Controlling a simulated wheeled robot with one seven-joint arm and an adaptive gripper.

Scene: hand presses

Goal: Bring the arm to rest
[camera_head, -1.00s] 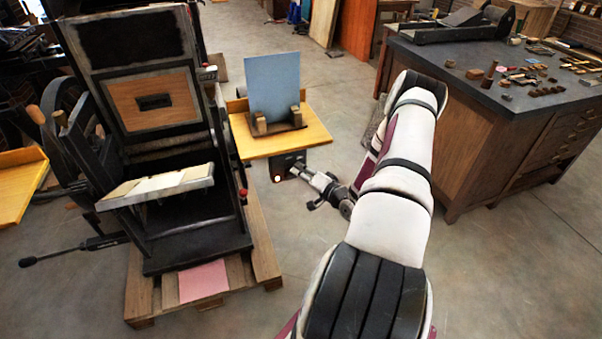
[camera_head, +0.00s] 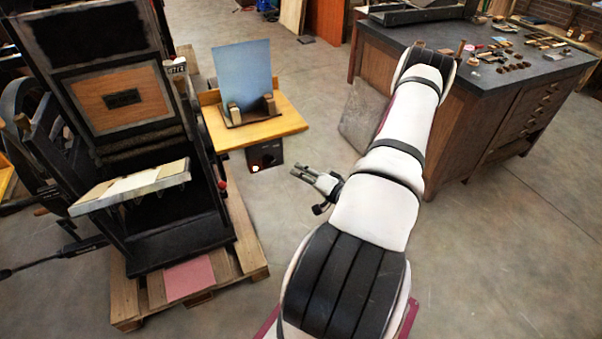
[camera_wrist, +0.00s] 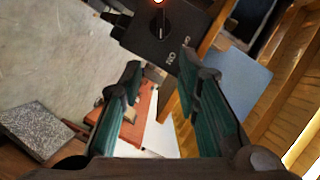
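My gripper (camera_head: 304,174) shows in the head view left of my white arm, in the air over the bare floor. It is below and to the right of the wooden shelf beside the press, and apart from it. In the wrist view my gripper (camera_wrist: 160,95) has its two green-padded fingers spread, with nothing between them. Past the fingertips the wrist view shows a black control box (camera_wrist: 160,38) with a knob and a lit lamp. The same box (camera_head: 265,155) hangs under the shelf in the head view.
The black hand press (camera_head: 120,110) stands on a pallet (camera_head: 245,235) at left. The wooden shelf (camera_head: 285,122) carries a blue-grey sheet (camera_head: 243,72) in a holder. A dark-topped cabinet (camera_head: 400,70) with small parts stands at right.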

